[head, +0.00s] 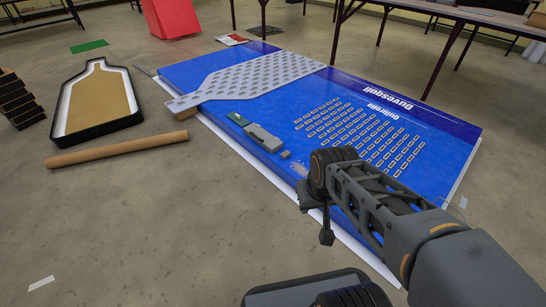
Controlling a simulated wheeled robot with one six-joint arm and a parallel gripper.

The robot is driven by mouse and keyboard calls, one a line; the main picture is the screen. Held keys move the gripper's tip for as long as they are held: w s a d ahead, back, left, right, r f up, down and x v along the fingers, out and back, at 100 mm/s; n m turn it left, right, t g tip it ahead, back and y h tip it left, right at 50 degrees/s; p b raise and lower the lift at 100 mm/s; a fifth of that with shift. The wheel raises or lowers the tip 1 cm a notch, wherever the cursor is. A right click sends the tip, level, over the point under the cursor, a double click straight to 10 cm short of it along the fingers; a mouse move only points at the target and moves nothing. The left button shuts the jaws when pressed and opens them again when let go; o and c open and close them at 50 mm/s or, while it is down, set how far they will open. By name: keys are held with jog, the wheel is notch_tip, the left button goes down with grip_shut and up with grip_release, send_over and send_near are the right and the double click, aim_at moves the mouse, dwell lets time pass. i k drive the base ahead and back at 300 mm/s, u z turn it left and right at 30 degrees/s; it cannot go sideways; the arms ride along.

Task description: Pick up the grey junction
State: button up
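A small grey block (285,155), which may be the grey junction, lies on the blue printed panel (215,75) near its front edge. It is too small to make out in detail. Beside it, up and to the left, lies a longer grey piece (262,137) with a green end. My arm reaches in from the lower right over the panel. The end of my arm, with my gripper (327,237), hangs near the panel's front edge, below and right of the small block and apart from it. Its fingers are not clear, and I see nothing held.
A grey perforated bottle-shaped plate (255,78) lies on the panel. A cardboard tube (115,149) and a black bottle-shaped frame (97,100) lie on the floor at left. A red box (171,17) and tables stand behind. The floor at lower left is mostly clear.

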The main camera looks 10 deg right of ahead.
aim_at(286, 154)
jog(key=u, duration=0.9)
jog(key=i, duration=3.75)
jog(key=z, duration=3.75)
